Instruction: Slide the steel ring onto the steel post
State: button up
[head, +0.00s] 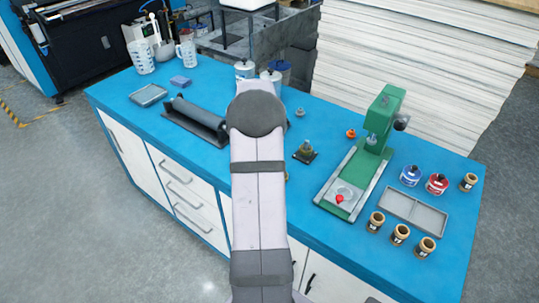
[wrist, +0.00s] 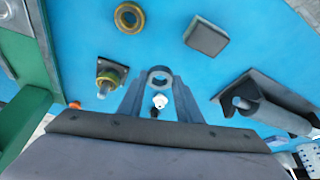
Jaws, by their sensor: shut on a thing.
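My gripper (wrist: 160,82) points down over the blue bench, its fingers shut on a grey steel ring (wrist: 158,71). The ring's hole shows between the fingertips in the wrist view. A short post (wrist: 102,92) stands on a dark square base, to the left of the ring in the wrist view and apart from it. Something brass-coloured is around the post's lower part. The post also shows in the head view (head: 306,145), just right of my arm. My arm hides the gripper and ring in the head view.
A loose brass ring (wrist: 128,18) and a grey block (wrist: 207,36) lie near. A small pale part (wrist: 160,101) shows between the fingers. The green press (head: 377,120) stands right of the post; a dark roller (head: 196,117) lies left of my arm. Jars and a tray (head: 413,209) are farther right.

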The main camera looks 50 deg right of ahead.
jog(key=s+d+r+m+g+p, duration=0.2)
jog(key=s+d+r+m+p, duration=0.3)
jog(key=s+d+r+p, duration=0.2)
jog(key=shift+s+d+r+m+p, duration=0.25)
jog(key=shift+s+d+m+p, duration=0.2)
jog(key=shift+d+p, duration=0.95)
jog(key=shift+f, duration=0.15)
jog(key=shift+f+b, duration=1.8)
jog(key=shift+f, duration=0.85)
